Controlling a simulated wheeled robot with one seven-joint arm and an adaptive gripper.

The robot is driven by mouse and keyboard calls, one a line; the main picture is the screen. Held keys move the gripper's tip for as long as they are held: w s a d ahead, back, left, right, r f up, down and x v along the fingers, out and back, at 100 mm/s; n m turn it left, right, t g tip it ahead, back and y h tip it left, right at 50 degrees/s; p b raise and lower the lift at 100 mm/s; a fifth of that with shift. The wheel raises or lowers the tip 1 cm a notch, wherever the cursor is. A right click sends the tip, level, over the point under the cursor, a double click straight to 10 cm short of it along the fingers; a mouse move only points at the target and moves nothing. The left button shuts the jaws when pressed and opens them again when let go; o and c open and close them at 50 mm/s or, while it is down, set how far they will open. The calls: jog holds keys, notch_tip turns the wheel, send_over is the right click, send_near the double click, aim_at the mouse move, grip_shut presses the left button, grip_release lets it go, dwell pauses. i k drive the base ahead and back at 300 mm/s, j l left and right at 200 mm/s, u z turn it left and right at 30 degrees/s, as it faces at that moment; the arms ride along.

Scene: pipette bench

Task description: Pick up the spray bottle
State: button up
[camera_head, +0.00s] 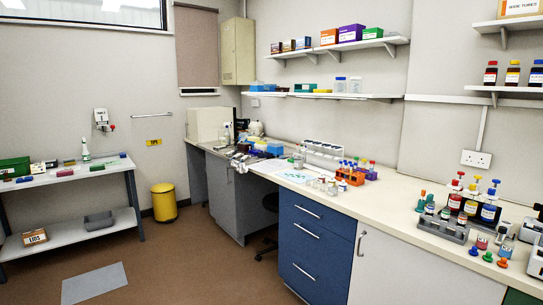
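The spray bottle (85,149) looks small, white and green. It stands upright on the top of the side table (112,166) at the left, near the table's back edge. Its trigger and nozzle are too small to make out clearly. My gripper is not in view.
Small coloured boxes (24,179) and a green case (14,167) share the table top. A grey tray (98,220) and a carton (35,238) sit on its lower shelf. A yellow bin (163,203) stands right of it. A grey mat (94,283) lies on open floor before the table.

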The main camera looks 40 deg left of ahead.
aim_at(226, 124)
jog(key=u, duration=2.35)
jog(key=z, duration=1.3)
jog(key=i+j+u, duration=0.45)
jog(key=i, duration=0.65)
jog(key=i+u, duration=0.4)
jog(key=i, duration=0.65)
